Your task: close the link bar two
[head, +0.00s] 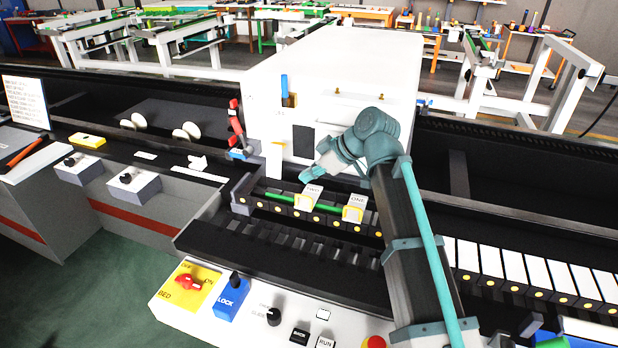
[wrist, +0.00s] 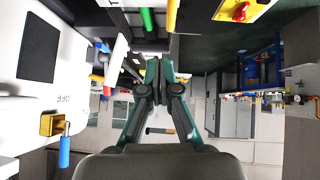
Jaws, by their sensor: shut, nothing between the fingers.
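The white tag marked TWO (head: 311,194) stands tilted on a yellow-edged bar in the black rack, in the head view. The tag marked ONE (head: 354,205) stands to its right. A green rod (head: 276,199) runs along the rack past them; a green rod also shows in the wrist view (wrist: 147,19). My gripper (head: 306,176) is just above and behind the TWO tag in the head view; I cannot tell if it touches. In the wrist view my gripper (wrist: 158,72) has its fingers together with nothing between them.
A white machine housing (head: 330,85) rises right behind the rack, with a blue-handled latch (head: 285,86). A white plate (head: 275,160) stands left of my gripper. The front panel has a red BED switch (head: 188,282) and a blue LOCK block (head: 230,297).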

